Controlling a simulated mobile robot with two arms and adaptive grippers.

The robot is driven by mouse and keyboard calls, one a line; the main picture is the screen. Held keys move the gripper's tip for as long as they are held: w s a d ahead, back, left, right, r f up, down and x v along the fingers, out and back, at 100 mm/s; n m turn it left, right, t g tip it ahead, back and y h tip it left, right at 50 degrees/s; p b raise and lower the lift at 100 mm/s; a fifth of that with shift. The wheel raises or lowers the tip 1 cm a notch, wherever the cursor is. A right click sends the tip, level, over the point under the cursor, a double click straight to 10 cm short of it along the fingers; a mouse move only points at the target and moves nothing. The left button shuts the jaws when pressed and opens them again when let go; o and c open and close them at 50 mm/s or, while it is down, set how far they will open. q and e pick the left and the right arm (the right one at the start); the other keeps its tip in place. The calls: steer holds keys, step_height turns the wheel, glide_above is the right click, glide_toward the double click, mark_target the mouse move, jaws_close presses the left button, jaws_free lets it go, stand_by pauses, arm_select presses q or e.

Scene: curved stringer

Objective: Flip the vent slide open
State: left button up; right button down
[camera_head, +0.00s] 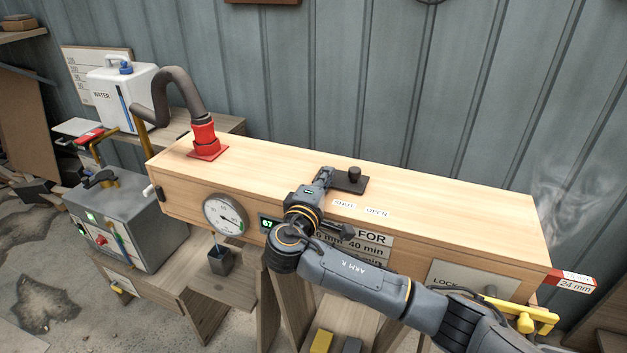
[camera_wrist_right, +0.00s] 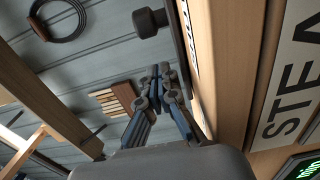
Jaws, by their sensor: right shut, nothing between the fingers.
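The vent slide is a dark flat plate (camera_head: 350,185) with a black knob (camera_head: 354,174) on top of the long wooden box, behind the SHUT label (camera_head: 344,204). The OPEN label (camera_head: 377,211) is to the right of SHUT. My right gripper (camera_head: 325,174) is shut and empty at the left end of the plate, left of the knob. I cannot tell whether it touches the plate. In the right wrist view the closed fingertips (camera_wrist_right: 162,72) are close to the box top, and the knob (camera_wrist_right: 150,22) stands apart from them. My left gripper is not in view.
The wooden box (camera_head: 460,215) has free top surface to the right of the slide. A red hose fitting (camera_head: 205,138) stands at its left end and a round gauge (camera_head: 225,215) is on its front. Steam rises near the right end. My right arm crosses the box front.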

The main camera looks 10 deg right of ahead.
mark_target(340, 187)
steer(key=shift+s+d+p, duration=0.15)
steer(key=shift+s+d, duration=0.15)
steer(key=shift+d, duration=0.3)
steer(key=shift+s+d+p, duration=0.15)
steer(key=shift+s+d, duration=0.15)
steer(key=shift+d, duration=0.3)
steer(key=shift+d, duration=0.2)
steer(key=s+d, duration=0.1)
steer(key=d, duration=0.1)
steer(key=s+d+p, duration=0.1)
steer(key=d, duration=0.1)
steer(key=s+d, duration=0.2)
steer(key=shift+s+r+p, duration=0.1)
steer(key=shift+p, duration=0.3)
steer(key=shift+a, duration=0.1)
